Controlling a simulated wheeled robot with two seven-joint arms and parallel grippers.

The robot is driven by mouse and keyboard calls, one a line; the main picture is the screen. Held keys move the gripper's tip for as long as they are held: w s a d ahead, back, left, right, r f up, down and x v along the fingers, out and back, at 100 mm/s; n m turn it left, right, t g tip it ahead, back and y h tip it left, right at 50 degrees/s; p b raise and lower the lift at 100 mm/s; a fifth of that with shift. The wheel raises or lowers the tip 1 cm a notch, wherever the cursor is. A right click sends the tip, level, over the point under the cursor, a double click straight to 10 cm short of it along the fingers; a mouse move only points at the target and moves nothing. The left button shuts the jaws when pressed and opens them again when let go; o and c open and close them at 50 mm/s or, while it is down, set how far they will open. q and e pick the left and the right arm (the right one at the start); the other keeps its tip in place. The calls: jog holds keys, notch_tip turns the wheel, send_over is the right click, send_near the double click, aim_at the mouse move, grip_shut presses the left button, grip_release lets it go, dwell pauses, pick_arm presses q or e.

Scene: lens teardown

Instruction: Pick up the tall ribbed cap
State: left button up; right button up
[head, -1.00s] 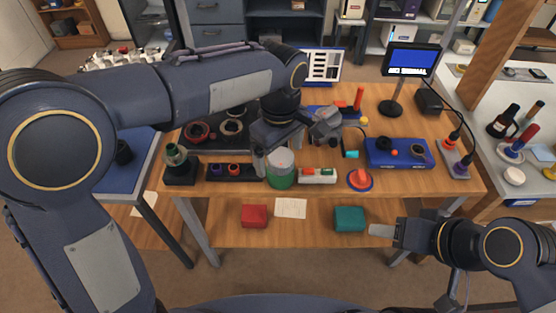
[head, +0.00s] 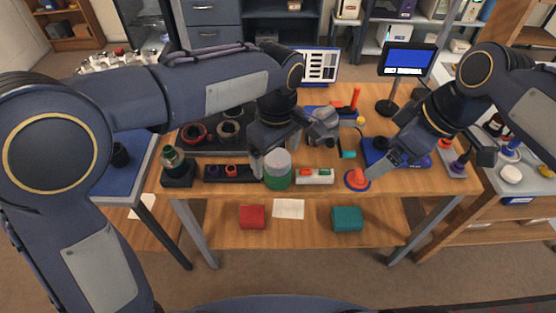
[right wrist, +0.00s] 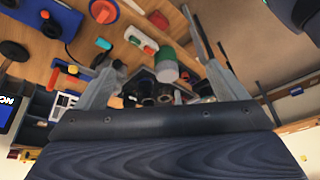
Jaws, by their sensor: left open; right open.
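I cannot tell for certain which item is the tall ribbed cap; small dark cylinders stand in several places. A green jar with a grey top (head: 277,170) stands at the bench's front middle. My left gripper (head: 280,158) is open and hangs over and just behind this jar, one finger at the jar's left. My right gripper (head: 373,172) hangs over the front right of the bench, near the red knob on a blue disc (head: 357,180). In the right wrist view its jaws (right wrist: 153,40) are apart and empty, with the green jar (right wrist: 167,65) showing beyond.
A black holder (head: 230,172) with small purple and red rings sits left of the jar. A white block with red and green parts (head: 314,176) sits right of it. A blue tray (head: 420,160) lies under my right arm. A monitor (head: 407,60) stands behind.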

jog(key=w+a+r+n+g, duration=0.1)
jog(key=w+a+n, duration=0.1)
jog(key=w+n, duration=0.35)
jog(key=n+g+h, duration=0.2)
jog(key=n+g, duration=0.4)
jog(key=n, duration=1.2)
send_over(279, 154)
jog(key=w+d, duration=0.1)
jog(key=w, duration=0.4)
notch_tip(279, 154, down, 11)
jog(key=x, duration=0.6)
jog(key=shift+d, duration=0.2)
jog(key=x, duration=0.4)
jog(key=shift+s+a+f, duration=0.1)
jog(key=shift+s+f, duration=0.05)
jog(key=shift+s, duration=0.35)
jog(key=shift+s+f, duration=0.1)
jog(key=shift+f, duration=0.2)
